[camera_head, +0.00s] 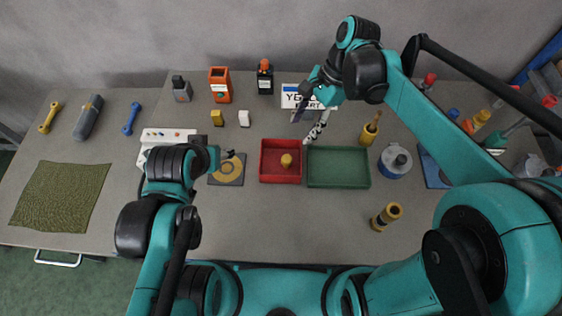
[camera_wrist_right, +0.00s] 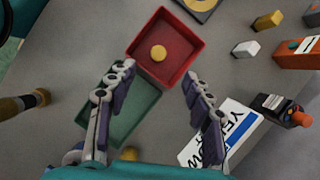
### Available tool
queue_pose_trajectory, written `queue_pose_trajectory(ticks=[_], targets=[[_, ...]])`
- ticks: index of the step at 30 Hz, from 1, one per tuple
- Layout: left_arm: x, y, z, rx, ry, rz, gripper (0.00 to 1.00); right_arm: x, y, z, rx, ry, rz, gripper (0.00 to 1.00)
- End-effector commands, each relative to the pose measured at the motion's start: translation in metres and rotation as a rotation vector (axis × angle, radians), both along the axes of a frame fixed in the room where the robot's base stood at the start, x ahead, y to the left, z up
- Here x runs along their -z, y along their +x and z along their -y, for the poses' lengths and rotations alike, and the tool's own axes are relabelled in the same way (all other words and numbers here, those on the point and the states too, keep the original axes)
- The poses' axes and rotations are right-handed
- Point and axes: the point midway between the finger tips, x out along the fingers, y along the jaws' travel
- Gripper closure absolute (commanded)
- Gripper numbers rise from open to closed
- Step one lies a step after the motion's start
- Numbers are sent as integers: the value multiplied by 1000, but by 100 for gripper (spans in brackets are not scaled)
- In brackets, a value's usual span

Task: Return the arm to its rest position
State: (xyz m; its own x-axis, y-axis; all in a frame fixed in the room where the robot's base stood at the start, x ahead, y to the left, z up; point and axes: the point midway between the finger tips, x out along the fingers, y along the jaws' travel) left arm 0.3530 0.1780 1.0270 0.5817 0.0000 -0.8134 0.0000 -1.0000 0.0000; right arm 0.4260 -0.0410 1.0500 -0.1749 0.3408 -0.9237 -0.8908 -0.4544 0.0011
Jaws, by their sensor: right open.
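My right arm reaches in from the right over the back of the table. Its right gripper (camera_head: 308,120) hangs in front of the license plate (camera_head: 291,98) and behind the green tray (camera_head: 338,181). In the right wrist view the right gripper (camera_wrist_right: 158,74) has its two fingers wide apart with nothing between them. The red tray (camera_wrist_right: 178,18) and green tray (camera_wrist_right: 144,92) lie below it. My left arm is folded at the left front; its left gripper (camera_head: 221,157) is small and partly hidden near the white block, so its opening is unclear.
A yellow piece (camera_head: 286,160) sits in the red tray. The green tray looks empty. Golden cylinders (camera_head: 386,216), a blue-and-white can (camera_head: 395,161) and an orange holder (camera_head: 220,84) stand around. The middle front of the table is clear.

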Motion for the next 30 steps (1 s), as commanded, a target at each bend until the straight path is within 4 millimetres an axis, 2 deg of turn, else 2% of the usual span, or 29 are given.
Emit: queue_pose_trajectory(ticks=[12, 16, 23, 30], targets=[[0, 0, 0, 0, 0, 0, 48, 0, 0, 0, -1, 0, 2, 49], [0, 0, 0, 0, 0, 0, 48, -1, -5, 6, -32, -4, 52, 49], [0, 0, 0, 0, 0, 0, 48, 0, -26, 44, -250, -70, 342, 49], [0, 0, 0, 0, 0, 0, 48, 9, -51, 91, -573, -248, 658, 49]])
